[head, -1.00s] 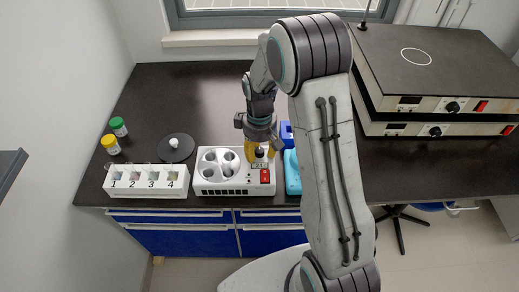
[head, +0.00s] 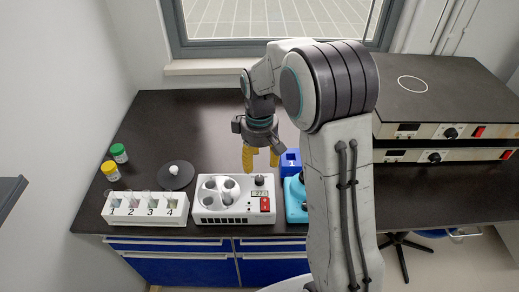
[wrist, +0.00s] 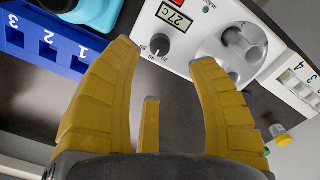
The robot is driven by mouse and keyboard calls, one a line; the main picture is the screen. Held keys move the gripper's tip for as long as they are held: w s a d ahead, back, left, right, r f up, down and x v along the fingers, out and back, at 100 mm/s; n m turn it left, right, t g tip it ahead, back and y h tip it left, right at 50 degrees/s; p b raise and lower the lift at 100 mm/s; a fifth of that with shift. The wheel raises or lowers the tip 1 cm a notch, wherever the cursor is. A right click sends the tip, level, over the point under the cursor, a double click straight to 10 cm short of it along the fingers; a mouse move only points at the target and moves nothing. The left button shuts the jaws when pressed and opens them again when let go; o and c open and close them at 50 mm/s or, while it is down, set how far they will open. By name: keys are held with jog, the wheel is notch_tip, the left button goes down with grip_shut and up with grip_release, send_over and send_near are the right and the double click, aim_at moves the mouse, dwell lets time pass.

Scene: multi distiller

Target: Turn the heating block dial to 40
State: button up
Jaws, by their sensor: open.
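The white heating block (head: 209,207) stands near the front edge of the bench. The small display (wrist: 175,17) beside the dial reads 27°C. My gripper (head: 262,160) has yellow fingers and hangs just above the dial, apart from it. In the wrist view the fingers (wrist: 163,58) are spread and empty, with the dial visible beyond the gap between their tips.
A red switch (head: 265,205) is on the block. A blue rack (head: 291,160) and a cyan device (head: 296,200) stand close on the right. A white numbered rack (head: 145,221), a dark round disc (head: 175,175) and green- and yellow-capped jars stand left. The bench behind is clear.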

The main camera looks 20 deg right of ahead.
jog(key=shift+r, duration=1.85)
jog(key=s+f+m, duration=0.1)
jog(key=s, duration=0.1)
jog(key=s+f+m, duration=0.1)
jog(key=s+m, duration=0.1)
jog(key=s, duration=0.1)
jog(key=s+f+m+g, duration=0.1)
jog(key=s, duration=0.1)
jog(key=shift+s+f+m, duration=0.2)
jog(key=shift+f+m, duration=0.05)
jog(key=shift+m, duration=0.05)
jog(key=s+r+t, duration=0.4)
jog(key=s+r, duration=0.5)
jog(key=s, duration=0.5)
jog(key=shift+s+m+t, duration=0.3)
jog(key=shift+m+t, duration=0.1)
